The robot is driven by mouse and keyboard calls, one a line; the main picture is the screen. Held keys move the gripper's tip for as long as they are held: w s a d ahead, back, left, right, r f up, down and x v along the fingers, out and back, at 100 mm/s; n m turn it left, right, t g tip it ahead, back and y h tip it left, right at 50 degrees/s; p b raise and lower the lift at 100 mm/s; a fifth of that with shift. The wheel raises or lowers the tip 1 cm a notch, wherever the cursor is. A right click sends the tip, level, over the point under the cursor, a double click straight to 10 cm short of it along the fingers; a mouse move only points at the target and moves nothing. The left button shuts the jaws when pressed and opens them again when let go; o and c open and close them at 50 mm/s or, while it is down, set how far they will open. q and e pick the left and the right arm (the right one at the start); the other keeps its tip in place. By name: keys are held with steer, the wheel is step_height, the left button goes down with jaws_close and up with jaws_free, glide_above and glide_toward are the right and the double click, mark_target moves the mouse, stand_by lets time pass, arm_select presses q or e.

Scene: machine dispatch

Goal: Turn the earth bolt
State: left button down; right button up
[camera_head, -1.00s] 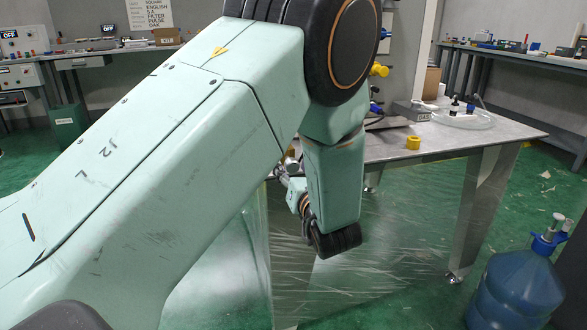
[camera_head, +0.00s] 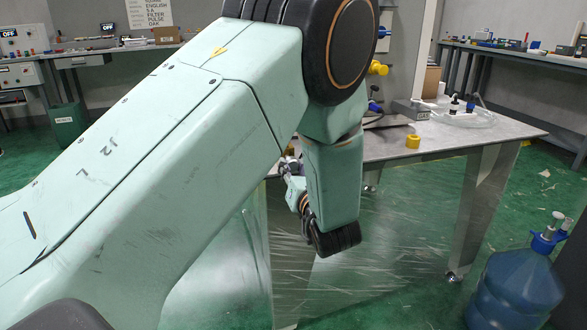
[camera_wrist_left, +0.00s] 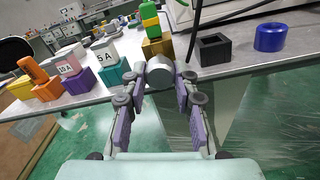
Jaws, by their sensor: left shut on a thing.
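A grey, round bolt head (camera_wrist_left: 160,73) stands out at the table's front edge in the left wrist view. I take it to be the earth bolt. My left gripper (camera_wrist_left: 160,82) has its purple-padded fingers on either side of it, shut on it. In the head view the left gripper (camera_head: 291,170) shows only in part beside my arm, at the table's near edge. The bolt is hidden there. My right gripper is in neither view.
On the table (camera_head: 462,137) stand coloured blocks with labelled white tops, such as a teal one (camera_wrist_left: 107,72), a black square socket (camera_wrist_left: 213,48) and a blue ring (camera_wrist_left: 271,37). A blue water bottle (camera_head: 515,290) stands on the floor at right.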

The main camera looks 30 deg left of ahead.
arm_select(q)
steer(key=m+p, duration=0.1)
steer(key=m, duration=0.4)
steer(key=shift+r+p, duration=0.2)
steer(key=shift+p, duration=0.15)
steer(key=m+p, duration=0.2)
steer(key=m, duration=0.3)
steer(key=shift+r+m, duration=0.1)
steer(key=shift+m, duration=0.3)
steer(key=m+p, duration=0.3)
steer(key=m, duration=0.2)
steer(key=shift+r+m, duration=0.1)
steer(key=shift+m, duration=0.2)
steer(key=m+p, duration=0.3)
steer(key=m, duration=0.3)
steer(key=m+p, duration=0.2)
steer(key=m, duration=0.3)
steer(key=shift+m, duration=0.3)
steer(key=m+p, duration=0.1)
steer(key=m, duration=0.3)
steer(key=shift+m+p, duration=0.3)
steer(key=m+p, duration=0.1)
steer(key=m, duration=0.4)
steer(key=shift+w, duration=0.1)
steer(key=shift+f+m+p, duration=0.2)
steer(key=shift+m+p, duration=0.25)
steer(key=shift+m, duration=1.75)
